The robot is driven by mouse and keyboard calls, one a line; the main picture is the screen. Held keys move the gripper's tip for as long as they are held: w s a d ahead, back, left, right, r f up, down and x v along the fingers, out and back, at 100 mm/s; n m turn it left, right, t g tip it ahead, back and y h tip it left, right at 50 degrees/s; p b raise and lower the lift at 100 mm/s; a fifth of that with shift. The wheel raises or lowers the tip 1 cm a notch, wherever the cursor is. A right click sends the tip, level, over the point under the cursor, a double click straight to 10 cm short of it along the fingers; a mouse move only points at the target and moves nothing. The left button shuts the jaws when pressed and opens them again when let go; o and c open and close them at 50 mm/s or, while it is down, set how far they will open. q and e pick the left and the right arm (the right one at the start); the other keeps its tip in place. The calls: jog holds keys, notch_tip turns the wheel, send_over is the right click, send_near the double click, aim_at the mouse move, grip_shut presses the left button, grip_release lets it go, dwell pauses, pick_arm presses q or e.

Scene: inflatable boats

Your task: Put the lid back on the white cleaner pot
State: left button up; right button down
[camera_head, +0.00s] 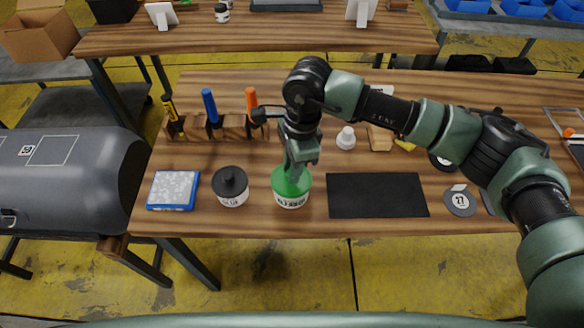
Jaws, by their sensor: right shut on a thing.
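The white cleaner pot (291,200) stands upright near the front edge of the wooden workbench; its dark label is too small to read surely. The green lid (279,180) is at the pot's mouth, level as far as I can see. My right gripper (293,172) points down from above and is shut on the lid; its fingertips are partly hidden. I cannot tell whether the lid rests fully on the rim or sits just above it. My left gripper is not in view.
A black-lidded pot (232,188) stands close on the left, beside a blue-edged pad (173,190). A black mat (377,195) lies to the right. Behind are a wooden tool rack (235,127) with upright handles and a small white bottle (346,138). A grey boat tube (70,180) is left.

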dwell(0.4)
jog(key=c, duration=0.7)
grip_release()
jog(key=shift+r+p, duration=1.15)
jog(key=shift+r, duration=2.35)
grip_shut()
